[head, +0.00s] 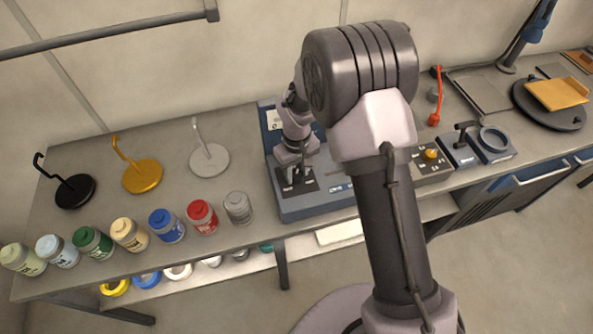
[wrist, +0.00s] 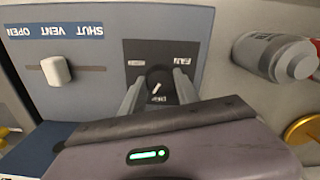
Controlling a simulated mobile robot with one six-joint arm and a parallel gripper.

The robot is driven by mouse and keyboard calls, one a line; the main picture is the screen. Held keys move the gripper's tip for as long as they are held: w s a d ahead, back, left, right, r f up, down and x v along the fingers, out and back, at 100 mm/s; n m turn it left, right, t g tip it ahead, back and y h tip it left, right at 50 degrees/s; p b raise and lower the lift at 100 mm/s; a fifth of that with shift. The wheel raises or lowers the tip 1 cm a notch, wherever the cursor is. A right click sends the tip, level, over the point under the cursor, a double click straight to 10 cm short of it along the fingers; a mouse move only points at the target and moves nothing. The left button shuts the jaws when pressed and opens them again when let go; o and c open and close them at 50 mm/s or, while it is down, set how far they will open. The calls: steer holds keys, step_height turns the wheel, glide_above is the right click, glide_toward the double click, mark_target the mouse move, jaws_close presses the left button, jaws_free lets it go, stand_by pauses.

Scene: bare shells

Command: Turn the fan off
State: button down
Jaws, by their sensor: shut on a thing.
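The fan knob (wrist: 158,84) is a round black dial with a white pointer line, on a dark panel (wrist: 190,52) whose upside-down label seems to read FAN. In the wrist view the pointer slants; the small marks around the dial are too small to read. My gripper (wrist: 160,90) is shut on the knob, with one grey finger on each side of it. In the head view my gripper (head: 296,174) points down at the dark panel on the blue-grey console (head: 312,205); my fingers and arm hide the knob and part of the console there.
A slider (wrist: 56,70) marked SHUT, VENT, OPEN sits beside the knob panel. A grey jar (head: 238,207) stands close left of the console, in a row with several coloured jars. Three hooked stands (head: 142,176) are behind them. A yellow-button box (head: 431,155) is to the right.

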mark_target(297, 174)
steer(key=n, duration=0.5)
steer(key=shift+w+r+n+p, duration=0.1)
steer(key=shift+n+p, duration=0.25)
steer(key=shift+n, duration=0.05)
stand_by(0.4)
steer(key=c, duration=0.9)
jaws_free()
step_height(297, 174, up, 17)
steer(key=p, duration=0.3)
steer(key=shift+r, duration=0.15)
